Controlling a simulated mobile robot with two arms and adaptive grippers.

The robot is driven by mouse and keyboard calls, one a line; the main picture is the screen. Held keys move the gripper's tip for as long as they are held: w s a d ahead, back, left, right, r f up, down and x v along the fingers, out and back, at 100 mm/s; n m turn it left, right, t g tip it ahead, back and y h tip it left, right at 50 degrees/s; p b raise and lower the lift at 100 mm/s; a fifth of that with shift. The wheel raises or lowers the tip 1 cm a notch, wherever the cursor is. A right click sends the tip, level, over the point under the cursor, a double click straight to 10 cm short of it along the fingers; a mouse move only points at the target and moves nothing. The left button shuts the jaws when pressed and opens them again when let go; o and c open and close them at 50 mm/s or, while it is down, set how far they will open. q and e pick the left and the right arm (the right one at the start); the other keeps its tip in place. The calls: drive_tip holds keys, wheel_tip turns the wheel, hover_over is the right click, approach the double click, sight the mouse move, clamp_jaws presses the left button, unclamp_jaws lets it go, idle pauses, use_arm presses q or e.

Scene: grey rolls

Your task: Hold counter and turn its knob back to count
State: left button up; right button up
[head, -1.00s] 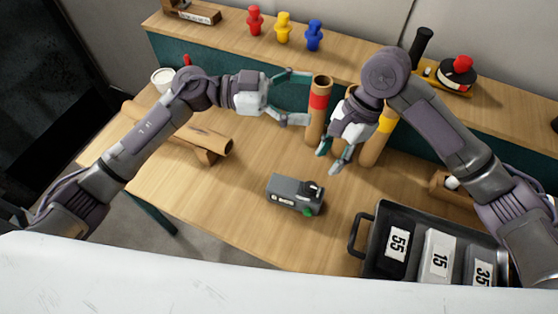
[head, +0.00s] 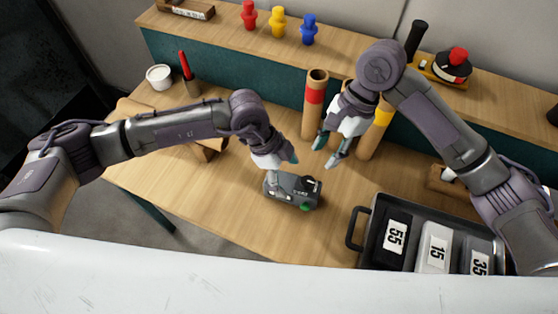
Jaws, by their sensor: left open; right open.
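The counter (head: 290,190) is a small dark grey box lying on the wooden table. It has a pale label on its front, a black knob (head: 313,184) on top at its right end and a green part (head: 305,207) low at the front right. My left gripper (head: 280,166) is open, pointing down at the counter's left end; part of it is hidden by its own wrist, and I cannot tell if it touches. My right gripper (head: 327,154) is open and empty, above the table behind and to the right of the counter, near the upright tubes.
A red-banded tube (head: 314,110) and a yellow-banded tube (head: 372,140) stand behind my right gripper. A black tray (head: 354,240) with numbered blocks is at the right front. A white cup (head: 159,77) stands at the back left.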

sight(296, 190)
use_arm(q)
drive_tip(key=x, duration=0.7)
drive_tip(key=shift+d, duration=0.1)
drive_tip(key=shift+c, duration=0.3)
